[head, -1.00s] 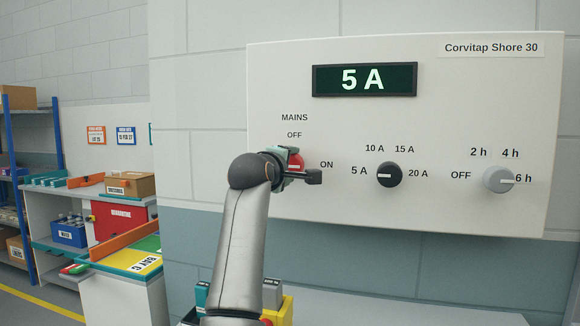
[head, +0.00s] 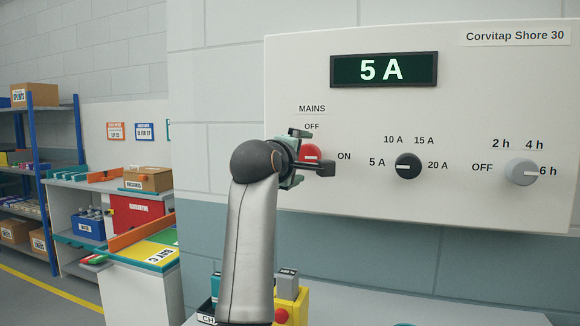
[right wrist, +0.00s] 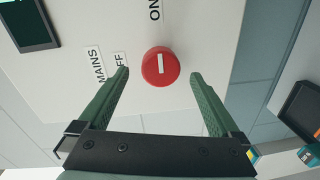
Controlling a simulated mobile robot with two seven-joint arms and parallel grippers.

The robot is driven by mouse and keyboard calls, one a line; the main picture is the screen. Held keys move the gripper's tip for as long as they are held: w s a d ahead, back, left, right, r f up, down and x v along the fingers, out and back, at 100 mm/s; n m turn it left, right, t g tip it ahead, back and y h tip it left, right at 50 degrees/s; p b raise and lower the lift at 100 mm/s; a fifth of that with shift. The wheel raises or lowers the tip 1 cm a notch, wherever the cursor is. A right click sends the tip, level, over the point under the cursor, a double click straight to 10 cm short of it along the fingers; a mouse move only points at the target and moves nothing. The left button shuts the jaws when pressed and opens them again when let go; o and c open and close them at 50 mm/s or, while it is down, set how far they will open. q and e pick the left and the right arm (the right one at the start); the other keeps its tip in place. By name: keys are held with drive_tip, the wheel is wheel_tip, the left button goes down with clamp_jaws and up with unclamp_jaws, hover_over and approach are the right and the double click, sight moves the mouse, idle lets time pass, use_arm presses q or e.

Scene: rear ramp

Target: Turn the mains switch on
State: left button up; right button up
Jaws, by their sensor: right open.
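The mains switch is a red round knob (head: 312,151) with a white line, on the left of the pale panel (head: 380,205). The right wrist view shows the knob (right wrist: 161,66) with its line pointing towards the ON label. My right gripper (head: 313,154) is open at the knob. In the right wrist view its green fingers (right wrist: 159,73) stand on either side of the knob, with a gap on both sides. The gripper hides part of the knob in the head view. My left gripper is not in view.
The lit display (head: 384,69) reads 5 A. A black dial (head: 408,166) points to 5 A and a grey dial (head: 521,172) points to 6 h. A yellow box (head: 292,308) stands below the panel. Shelves (head: 45,160) and a workbench are at left.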

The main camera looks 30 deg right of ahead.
drive_tip(key=b+v, duration=0.1)
drive_tip(key=v, duration=0.7)
